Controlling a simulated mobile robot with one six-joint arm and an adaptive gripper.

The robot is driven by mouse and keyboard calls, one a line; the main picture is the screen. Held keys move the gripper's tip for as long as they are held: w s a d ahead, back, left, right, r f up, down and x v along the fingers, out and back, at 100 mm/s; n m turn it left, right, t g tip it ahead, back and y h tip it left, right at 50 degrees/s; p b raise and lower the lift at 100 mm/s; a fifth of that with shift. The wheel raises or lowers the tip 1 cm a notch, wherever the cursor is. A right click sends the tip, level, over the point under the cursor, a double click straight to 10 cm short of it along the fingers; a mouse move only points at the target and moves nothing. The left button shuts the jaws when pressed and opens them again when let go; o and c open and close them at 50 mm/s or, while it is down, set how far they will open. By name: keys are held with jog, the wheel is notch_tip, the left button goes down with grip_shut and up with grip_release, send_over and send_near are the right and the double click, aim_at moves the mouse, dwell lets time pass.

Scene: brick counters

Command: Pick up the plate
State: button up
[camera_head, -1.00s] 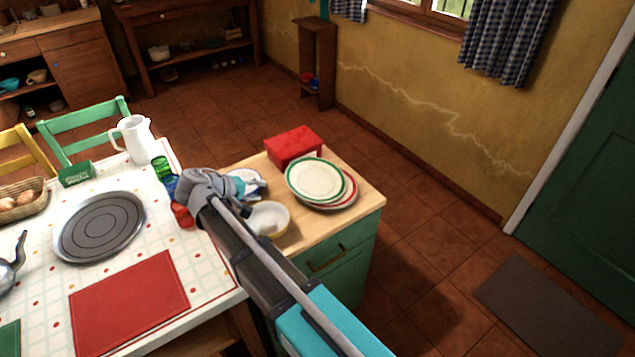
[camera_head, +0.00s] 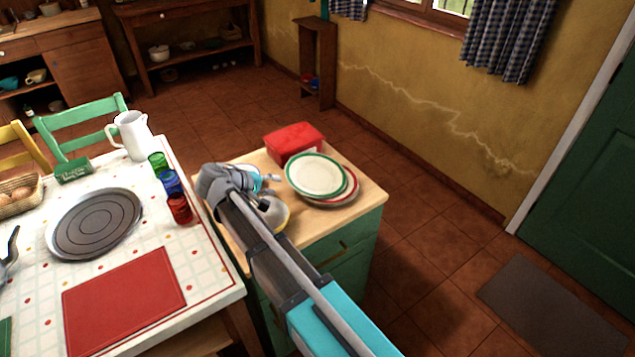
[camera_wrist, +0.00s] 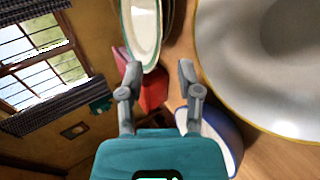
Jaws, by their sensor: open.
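A white plate with a green rim (camera_head: 315,173) lies at the top of a small stack on the wooden-topped green cabinet. A red-rimmed plate (camera_head: 349,190) shows beneath it. The green-rimmed plate is at the top of the wrist view (camera_wrist: 140,28), cut off by the frame edge. My gripper (camera_head: 274,179) is left of the stack, over the cabinet top. In the wrist view its two fingers (camera_wrist: 160,72) are apart with nothing held between them. The plate's rim appears beyond the fingertips, and I see no contact.
A red box (camera_head: 294,139) stands behind the plates. A yellow-rimmed bowl (camera_wrist: 222,65) and a blue-rimmed bowl (camera_wrist: 222,138) are close to my gripper. The table at left holds coloured glasses (camera_head: 171,183), a white jug (camera_head: 131,134) and a grey round tray (camera_head: 70,232).

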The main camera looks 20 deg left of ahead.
jog(key=shift+b+x, duration=0.45)
jog(key=shift+x, duration=0.9)
jog(key=shift+b+x, duration=1.45)
jog(key=shift+x, duration=1.1)
grip_shut()
jog(key=shift+r, duration=0.1)
